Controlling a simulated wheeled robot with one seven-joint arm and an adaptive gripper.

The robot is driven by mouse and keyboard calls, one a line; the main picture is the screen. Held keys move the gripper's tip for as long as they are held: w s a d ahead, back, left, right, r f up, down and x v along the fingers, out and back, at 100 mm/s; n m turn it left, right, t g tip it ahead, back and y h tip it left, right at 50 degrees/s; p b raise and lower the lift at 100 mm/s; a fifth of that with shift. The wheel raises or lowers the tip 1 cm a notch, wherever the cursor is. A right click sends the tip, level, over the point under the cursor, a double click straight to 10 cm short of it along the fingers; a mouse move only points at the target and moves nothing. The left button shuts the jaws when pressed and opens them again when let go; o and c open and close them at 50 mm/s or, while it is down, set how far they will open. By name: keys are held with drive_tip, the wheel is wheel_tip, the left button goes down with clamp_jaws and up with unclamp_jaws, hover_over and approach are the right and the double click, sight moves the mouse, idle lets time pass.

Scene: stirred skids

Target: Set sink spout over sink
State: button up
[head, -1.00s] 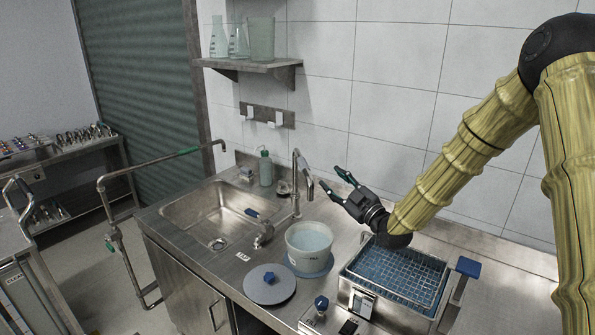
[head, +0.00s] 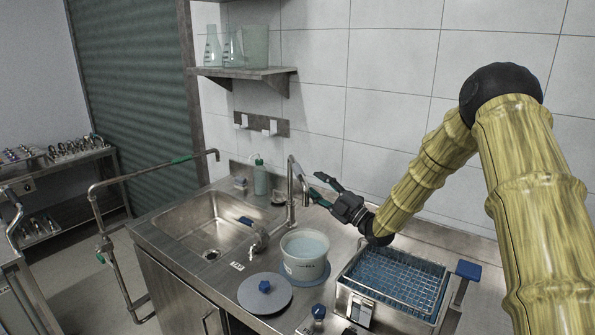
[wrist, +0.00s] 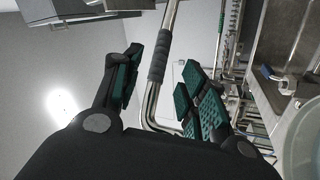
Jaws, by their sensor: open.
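The sink spout (head: 291,178) is a tall metal pipe rising from the counter at the sink's right back corner. Its bent end hangs on the right of the upright, beside the sink basin (head: 188,222) rather than over it. My gripper (head: 312,187) is open and close to the right of the spout, its end partly overlapping the spout in the head view. In the wrist view the spout's pipe with a dark ribbed sleeve (wrist: 159,60) shows between my open green-padded fingers. Whether either finger touches it I cannot tell.
A white tub (head: 304,258) of liquid stands in front of the spout. A round grey lid (head: 265,294) and a wire basket bath (head: 395,280) are nearby. A blue-handled tap (head: 259,238) is on the sink's front right edge. A bottle (head: 260,178) stands behind the sink.

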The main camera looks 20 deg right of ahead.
sight(299, 171)
drive_tip(key=p+x, duration=0.2)
drive_tip(key=x, duration=0.6)
drive_tip(key=shift+p, duration=0.3)
clamp_jaws()
